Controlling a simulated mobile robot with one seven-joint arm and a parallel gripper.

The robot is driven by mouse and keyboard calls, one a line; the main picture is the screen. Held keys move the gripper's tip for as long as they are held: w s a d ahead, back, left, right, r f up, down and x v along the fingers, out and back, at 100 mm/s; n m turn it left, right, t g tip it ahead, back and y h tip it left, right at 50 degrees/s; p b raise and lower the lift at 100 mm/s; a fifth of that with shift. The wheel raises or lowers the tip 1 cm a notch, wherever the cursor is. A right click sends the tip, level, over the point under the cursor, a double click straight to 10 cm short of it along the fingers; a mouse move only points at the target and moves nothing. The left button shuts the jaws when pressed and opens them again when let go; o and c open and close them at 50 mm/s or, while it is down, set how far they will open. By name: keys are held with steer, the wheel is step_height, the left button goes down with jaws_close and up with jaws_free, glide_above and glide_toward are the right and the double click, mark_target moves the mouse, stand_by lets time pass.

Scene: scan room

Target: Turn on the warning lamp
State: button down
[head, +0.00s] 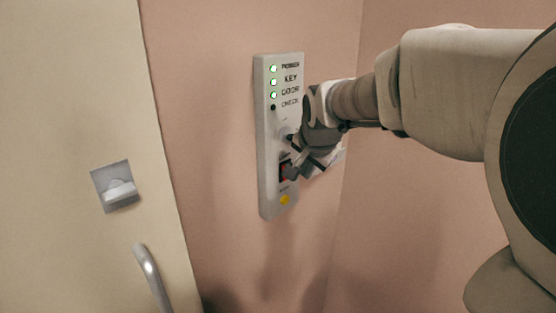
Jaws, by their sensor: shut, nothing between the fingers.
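A pale grey control panel (266,190) is fixed to the pink wall. Its indicators beside the words POWER, KEY and DOOR glow green-white; the indicator beside CHECK (273,107) is dark. Below them is a round knob or key switch (282,133), partly covered by my arm. A dark switch with a reddish face (284,172) sits lower, and a yellow round button (285,200) is near the bottom. My gripper (290,172) is shut and empty, with its tips at the dark switch; I cannot tell whether they touch it. No warning lamp shows clearly.
A cream door (80,90) stands at the left, with a square metal latch plate (115,186) and a curved grey handle (151,277). A wall corner lies just right of the panel. The wall below the panel is clear.

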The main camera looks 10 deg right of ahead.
steer(key=v, duration=0.7)
steer(key=shift+s+r, duration=0.2)
steer(key=shift+r, duration=0.15)
steer(key=shift+p, duration=0.3)
